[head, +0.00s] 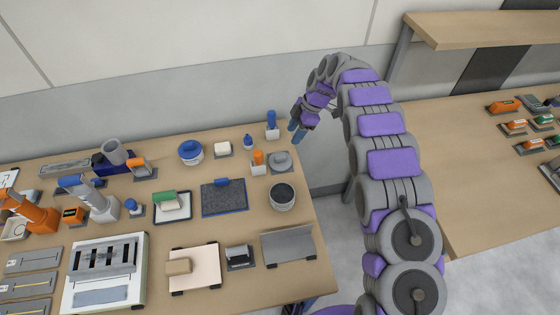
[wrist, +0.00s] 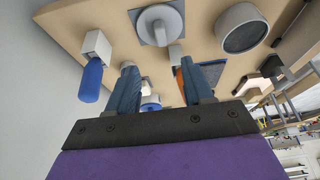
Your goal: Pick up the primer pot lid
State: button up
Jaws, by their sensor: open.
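A grey round lid-like piece with a raised handle (head: 281,160) lies on a flat square plate near the right side of the table. It also shows at the top of the wrist view (wrist: 160,22); I take it to be the primer pot lid. A grey pot with a dark inside (head: 283,199) stands just in front of it, also seen at the upper right of the wrist view (wrist: 241,30). My gripper (head: 298,131) is open and empty, beyond the lid and near the table's right edge. Its two fingers also show in the wrist view (wrist: 162,88), apart from the lid.
A blue-handled tool in a white holder (head: 271,125) stands close to my gripper. An orange-topped item in a white holder (head: 258,162) is just left of the lid. A blue mat (head: 223,198) lies further left. A second table (head: 470,160) stands right, across a gap.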

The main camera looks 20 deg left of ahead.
aim_at(281, 156)
jog(key=b+x, duration=0.1)
jog(key=x, duration=1.1)
jog(key=shift+f+b, duration=0.3)
jog(key=shift+d, duration=0.1)
jog(key=shift+r, duration=0.1)
jog(key=shift+c, duration=0.3)
grip_shut()
